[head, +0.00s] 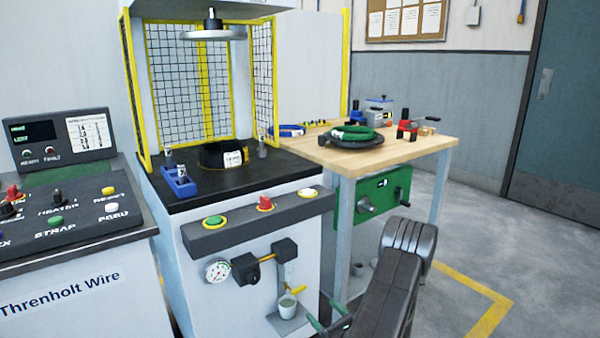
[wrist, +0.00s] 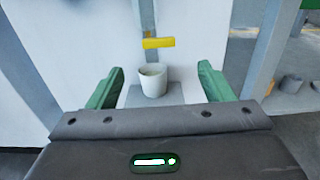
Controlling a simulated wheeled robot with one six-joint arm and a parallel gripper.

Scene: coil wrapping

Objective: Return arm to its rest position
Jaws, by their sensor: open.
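My gripper (wrist: 160,88) is open and empty, its two green fingers spread wide in the wrist view. A pale cup (wrist: 152,80) on a small grey shelf shows between and beyond the fingers, with a yellow handle (wrist: 158,43) above it. In the head view my arm (head: 390,290) rises at the bottom right, and my gripper (head: 328,327) shows partly at the bottom edge, in front of the wrapping machine. The cup (head: 287,304) stands on its shelf on the machine's front, apart from the fingers.
The wrapping machine (head: 262,185) has a black top with a dark coil (head: 222,155) and a blue holder (head: 179,182). A control desk (head: 70,215) stands left. A wooden table (head: 325,158) with a green coil (head: 356,133) stands right. The floor (head: 490,235) further right is clear.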

